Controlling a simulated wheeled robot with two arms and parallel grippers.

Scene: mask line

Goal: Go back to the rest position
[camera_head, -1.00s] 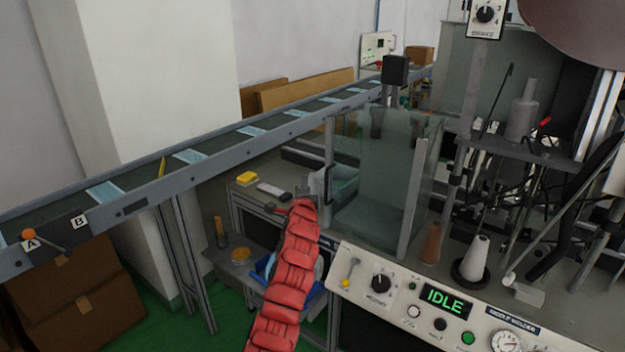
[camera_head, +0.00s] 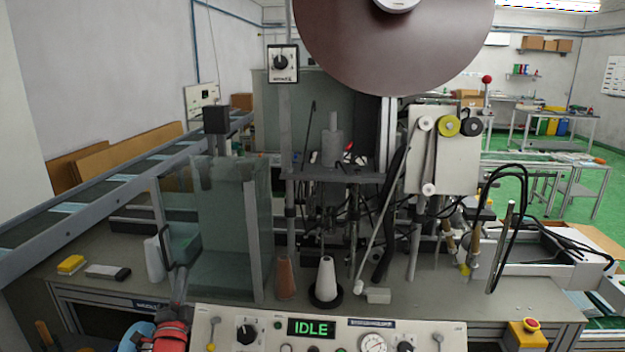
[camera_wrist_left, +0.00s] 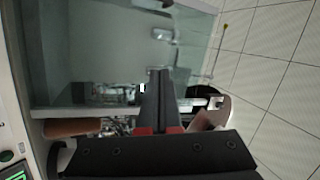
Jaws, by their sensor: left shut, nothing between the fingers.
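My left arm is red and rises from the bottom edge of the head view, left of the control panel. My left gripper (camera_head: 181,282) is small and dark there, in front of the lower left part of the clear guard (camera_head: 226,230). In the left wrist view the dark fingers of my left gripper (camera_wrist_left: 158,85) lie together with nothing between them. The guard's glass (camera_wrist_left: 90,45) fills the upper left of that view. I cannot tell whether the fingertips touch the guard. My right gripper is in no view.
The control panel (camera_head: 270,329) with a green IDLE display spans the front. A white cone spool (camera_head: 326,278) and a brown one (camera_head: 285,277) stand behind it. The conveyor (camera_head: 88,205) with blue masks runs along the left. A yellow block (camera_head: 71,264) lies on the bench.

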